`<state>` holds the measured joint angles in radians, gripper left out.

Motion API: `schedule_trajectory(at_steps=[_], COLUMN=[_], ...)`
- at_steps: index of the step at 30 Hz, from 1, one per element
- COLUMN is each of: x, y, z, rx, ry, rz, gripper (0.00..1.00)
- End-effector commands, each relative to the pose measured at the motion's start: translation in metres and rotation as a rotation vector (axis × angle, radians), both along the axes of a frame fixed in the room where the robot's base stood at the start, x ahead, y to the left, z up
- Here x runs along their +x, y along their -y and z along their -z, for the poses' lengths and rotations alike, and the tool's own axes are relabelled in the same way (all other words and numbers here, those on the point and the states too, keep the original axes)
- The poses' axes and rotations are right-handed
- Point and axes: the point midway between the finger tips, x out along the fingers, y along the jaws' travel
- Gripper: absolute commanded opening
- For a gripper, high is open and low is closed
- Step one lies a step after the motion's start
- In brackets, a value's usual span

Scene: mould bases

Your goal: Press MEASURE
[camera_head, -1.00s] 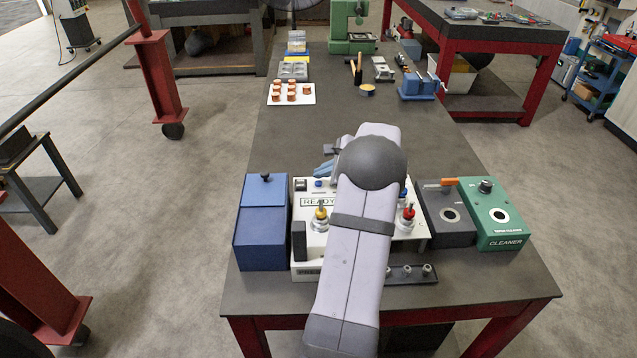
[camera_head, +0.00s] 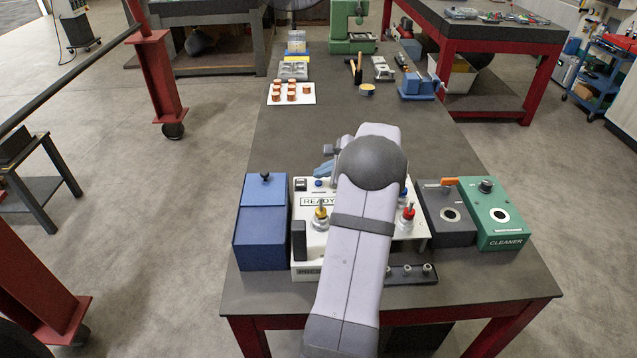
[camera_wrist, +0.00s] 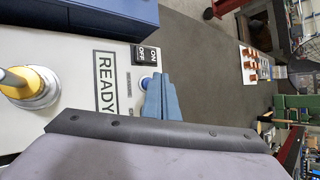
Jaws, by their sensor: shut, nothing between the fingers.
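The white instrument box (camera_head: 305,240) stands on the near part of the bench, with a READY display (camera_head: 319,201) that also shows in the wrist view (camera_wrist: 105,83). A small blue button (camera_head: 318,183) sits on its top panel, beside the ON/OFF switch (camera_wrist: 145,56). The button also shows in the wrist view (camera_wrist: 146,83), partly behind my fingers; its label is too small to read. My gripper (camera_head: 324,169) has blue fingers, shut and empty, at the button. They also show in the wrist view (camera_wrist: 162,96). I cannot tell whether they touch it.
A blue box (camera_head: 263,225) stands left of the instrument. A dark unit (camera_head: 447,226) and the green CLEANER (camera_head: 500,226) stand right. Yellow-topped (camera_head: 320,216) and red-topped (camera_head: 408,215) fittings rise from the panel. My arm hides its middle. The bench beyond is clear up to a white tray (camera_head: 308,101).

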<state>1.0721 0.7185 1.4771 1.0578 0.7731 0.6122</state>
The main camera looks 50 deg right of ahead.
Motion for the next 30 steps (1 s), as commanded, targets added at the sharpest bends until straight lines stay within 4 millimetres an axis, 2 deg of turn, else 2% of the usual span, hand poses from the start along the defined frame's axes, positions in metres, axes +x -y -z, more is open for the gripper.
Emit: schedule_trajectory(at_steps=[6, 30], x=[0.0000, 0.0000], y=[0.0000, -0.0001], z=[0.0073, 0.0108], rx=[0.000, 0.000], ry=[0.000, 0.000], rz=[0.000, 0.000], gripper=[0.00, 0.00])
